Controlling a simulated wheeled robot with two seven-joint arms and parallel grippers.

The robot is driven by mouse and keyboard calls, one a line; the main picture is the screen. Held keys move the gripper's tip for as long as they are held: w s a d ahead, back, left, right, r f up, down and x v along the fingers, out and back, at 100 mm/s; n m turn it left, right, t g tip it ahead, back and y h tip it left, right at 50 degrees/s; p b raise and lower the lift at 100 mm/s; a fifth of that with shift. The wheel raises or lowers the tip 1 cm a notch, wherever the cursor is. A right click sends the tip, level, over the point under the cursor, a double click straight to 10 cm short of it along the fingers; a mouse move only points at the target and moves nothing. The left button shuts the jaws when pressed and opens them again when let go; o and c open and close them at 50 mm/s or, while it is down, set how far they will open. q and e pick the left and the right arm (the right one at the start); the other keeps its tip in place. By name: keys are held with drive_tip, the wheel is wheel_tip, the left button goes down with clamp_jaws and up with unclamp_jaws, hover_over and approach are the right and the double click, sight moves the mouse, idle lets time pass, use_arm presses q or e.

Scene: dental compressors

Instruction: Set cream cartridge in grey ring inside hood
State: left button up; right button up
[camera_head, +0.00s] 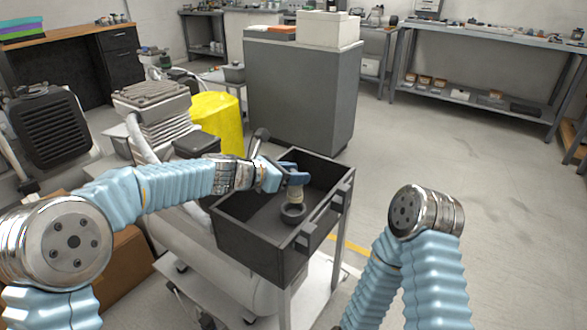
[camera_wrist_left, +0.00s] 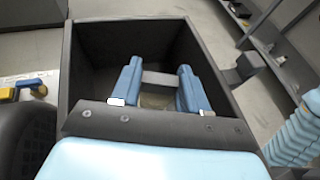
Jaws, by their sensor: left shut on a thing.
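The hood is a dark, open-topped box (camera_head: 249,246), and its walls also show in the left wrist view (camera_wrist_left: 88,65). My left gripper (camera_head: 297,177) reaches down into it from the left. It is shut on the cream cartridge (camera_head: 296,196), which is held roughly upright. The dark grey ring (camera_head: 292,214) lies on the hood floor directly below the cartridge. The cartridge's lower end is at or just above the ring opening; I cannot tell whether it is inside. In the left wrist view, the blue fingers (camera_wrist_left: 158,92) mostly hide the cartridge. My right gripper is out of view.
The hood stands on a white cart (camera_head: 310,285) beside a compressor (camera_head: 155,105). A yellow cylinder (camera_head: 215,120) and a grey cabinet (camera_head: 300,90) stand behind. Shelving (camera_head: 490,75) lines the right wall. The floor right of the hood is clear apart from my right arm.

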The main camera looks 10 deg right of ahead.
sight(289, 192)
use_arm(q)
wheel_tip(289, 192, down, 4)
drive_tip(key=shift+r+b, duration=0.25)
drive_tip(key=shift+b, duration=0.7)
drive_tip(key=shift+a+f+b, duration=0.1)
drive_tip(key=shift+f+b, duration=0.4)
drive_tip(key=shift+f, duration=0.2)
drive_tip(key=shift+r, duration=0.2)
drive_tip(key=shift+a, duration=0.15)
drive_tip(key=shift+f+b, duration=0.3)
drive_tip(key=shift+f, duration=0.25)
